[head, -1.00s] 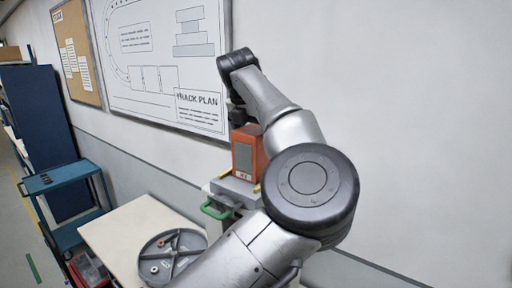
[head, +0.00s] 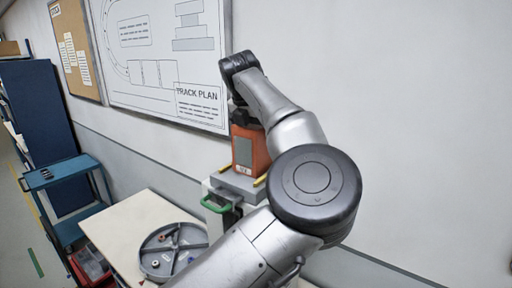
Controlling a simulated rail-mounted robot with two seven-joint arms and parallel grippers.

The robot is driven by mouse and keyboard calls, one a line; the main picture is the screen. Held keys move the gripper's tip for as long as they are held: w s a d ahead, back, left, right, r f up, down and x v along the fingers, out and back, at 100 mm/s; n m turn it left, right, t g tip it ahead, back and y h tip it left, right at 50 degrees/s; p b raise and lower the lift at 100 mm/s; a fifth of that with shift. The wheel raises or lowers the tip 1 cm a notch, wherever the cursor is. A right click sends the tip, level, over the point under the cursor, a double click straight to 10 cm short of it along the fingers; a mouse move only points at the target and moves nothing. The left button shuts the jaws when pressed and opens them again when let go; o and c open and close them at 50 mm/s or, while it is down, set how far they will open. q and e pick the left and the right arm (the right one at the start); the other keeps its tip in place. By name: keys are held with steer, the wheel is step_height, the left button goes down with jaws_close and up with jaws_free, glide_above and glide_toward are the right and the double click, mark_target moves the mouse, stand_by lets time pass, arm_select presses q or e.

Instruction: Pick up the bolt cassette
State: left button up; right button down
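An orange box (head: 243,153) with a grey front panel and a small label at its foot stands upright on a grey stand; it looks like the bolt cassette. My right arm rises from the bottom, bends at the elbow and reaches over to it. My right gripper (head: 238,116) points down at the box's top. The wrist and forearm hide most of its fingers, so I cannot tell whether they touch or grip the box. My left gripper is out of view.
The grey stand (head: 225,186) has yellow edge strips and a green handle (head: 217,205). A round divided tray (head: 172,250) with small parts lies on a pale table (head: 118,232). A blue cart (head: 62,172) stands left. The wall is close behind.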

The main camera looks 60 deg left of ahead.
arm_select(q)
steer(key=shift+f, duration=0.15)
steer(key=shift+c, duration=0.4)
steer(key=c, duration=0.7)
